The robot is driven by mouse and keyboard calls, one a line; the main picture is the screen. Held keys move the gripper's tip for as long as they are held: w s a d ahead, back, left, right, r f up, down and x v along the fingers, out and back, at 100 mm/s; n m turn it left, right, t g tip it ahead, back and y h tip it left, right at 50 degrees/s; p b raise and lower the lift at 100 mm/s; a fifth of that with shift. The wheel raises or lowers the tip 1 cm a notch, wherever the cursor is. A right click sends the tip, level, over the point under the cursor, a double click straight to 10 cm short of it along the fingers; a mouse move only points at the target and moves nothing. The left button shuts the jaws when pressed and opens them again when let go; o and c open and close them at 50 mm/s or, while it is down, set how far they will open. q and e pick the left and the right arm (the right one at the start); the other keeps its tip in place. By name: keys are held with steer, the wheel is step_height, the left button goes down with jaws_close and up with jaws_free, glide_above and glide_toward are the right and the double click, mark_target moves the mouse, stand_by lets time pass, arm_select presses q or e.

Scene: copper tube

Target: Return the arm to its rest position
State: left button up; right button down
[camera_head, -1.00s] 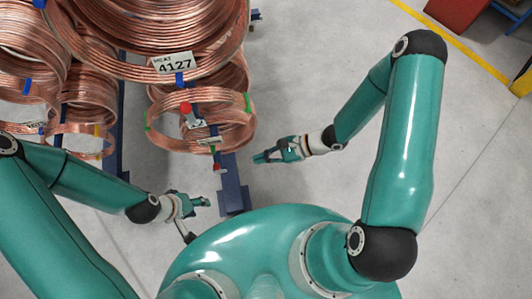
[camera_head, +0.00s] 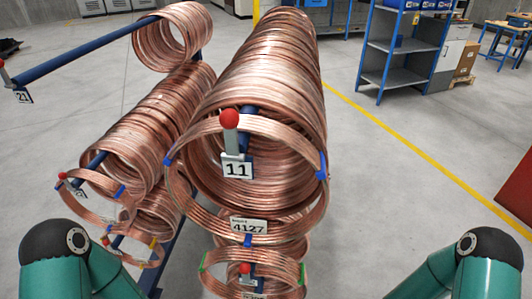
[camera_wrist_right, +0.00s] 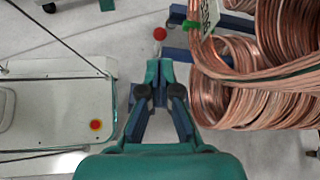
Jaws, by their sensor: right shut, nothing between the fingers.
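My right gripper (camera_wrist_right: 158,75) shows in the right wrist view with its fingertips together and nothing between them. It hangs over the grey floor, apart from the copper coils (camera_wrist_right: 225,75) at the right of that view. In the head view only the upper parts of my two arms show, at the bottom left and bottom right. Both grippers are out of the head view, and the left gripper is in neither current view.
Copper coils (camera_head: 262,60) hang on the rack arm marked 11 (camera_head: 237,170), with more coils (camera_head: 172,38) to the left. A blue rack arm (camera_head: 85,52) reaches out left. A blue shelf unit (camera_head: 405,50) stands behind.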

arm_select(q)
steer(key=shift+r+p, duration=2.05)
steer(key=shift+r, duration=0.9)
arm_select(e)
steer(key=s+d+n+g+h, duration=0.2)
steer(key=s+d+n+h, duration=0.2)
steer(key=n, duration=1.1)
steer(key=shift+s+h, duration=1.5)
steer(key=shift+h, duration=0.5)
steer(key=shift+d, duration=0.1)
